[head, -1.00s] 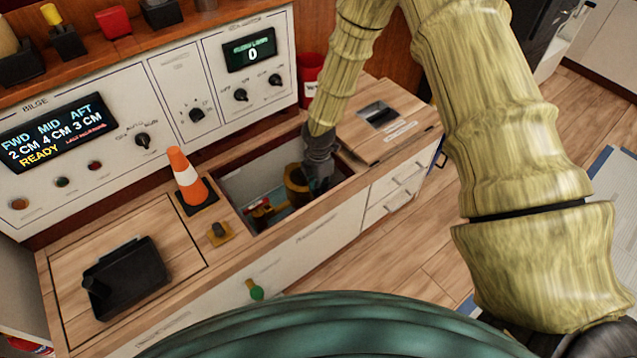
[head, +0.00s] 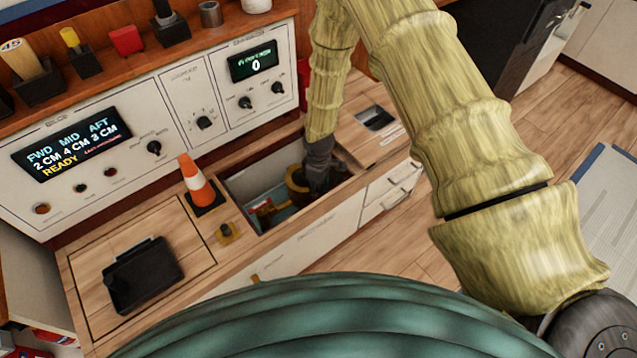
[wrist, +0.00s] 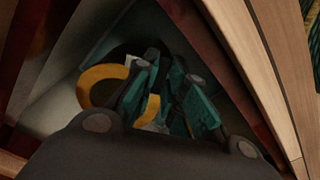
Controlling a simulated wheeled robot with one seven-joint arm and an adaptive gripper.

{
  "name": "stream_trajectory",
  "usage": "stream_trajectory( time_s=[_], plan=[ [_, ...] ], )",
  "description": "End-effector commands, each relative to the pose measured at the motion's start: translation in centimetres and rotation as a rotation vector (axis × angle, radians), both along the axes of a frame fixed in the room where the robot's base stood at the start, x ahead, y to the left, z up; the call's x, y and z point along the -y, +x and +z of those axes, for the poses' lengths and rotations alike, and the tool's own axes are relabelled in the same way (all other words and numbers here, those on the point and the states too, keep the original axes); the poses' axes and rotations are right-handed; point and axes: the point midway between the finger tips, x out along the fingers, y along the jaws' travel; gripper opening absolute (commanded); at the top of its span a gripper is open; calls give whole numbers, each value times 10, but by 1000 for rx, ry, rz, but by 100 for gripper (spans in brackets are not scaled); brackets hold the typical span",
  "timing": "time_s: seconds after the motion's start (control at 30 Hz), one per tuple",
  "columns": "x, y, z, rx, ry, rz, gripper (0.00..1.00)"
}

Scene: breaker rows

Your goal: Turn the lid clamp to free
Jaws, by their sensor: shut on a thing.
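My gripper (head: 317,180) reaches down into the open well in the wooden counter. A yellow-brown round fitting (head: 294,187) stands in the well, just left of the gripper. In the wrist view, my gripper's dark and teal fingers (wrist: 165,95) are shut on a small part at that fitting. The fitting's yellow ring (wrist: 98,82) shows left of the fingers. The held part, apparently the lid clamp, is mostly hidden by the fingers, so I cannot tell its angle.
The well's wooden rim (head: 297,222) surrounds the gripper closely. A black tray (head: 143,275) lies farther left. The bilge panel (head: 72,143) rises behind.

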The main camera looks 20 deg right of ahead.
Motion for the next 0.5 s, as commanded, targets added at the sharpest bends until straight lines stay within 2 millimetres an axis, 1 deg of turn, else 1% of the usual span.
stream_trajectory(
  time_s=[0.03, 0.2, 0.5],
  plan=[
    [0, 0, 3, -1, -1, -42, 0],
    [0, 1, 3, 1, -1, -197, 0],
    [0, 0, 1, 1, 0, -414, 0]
  ],
)
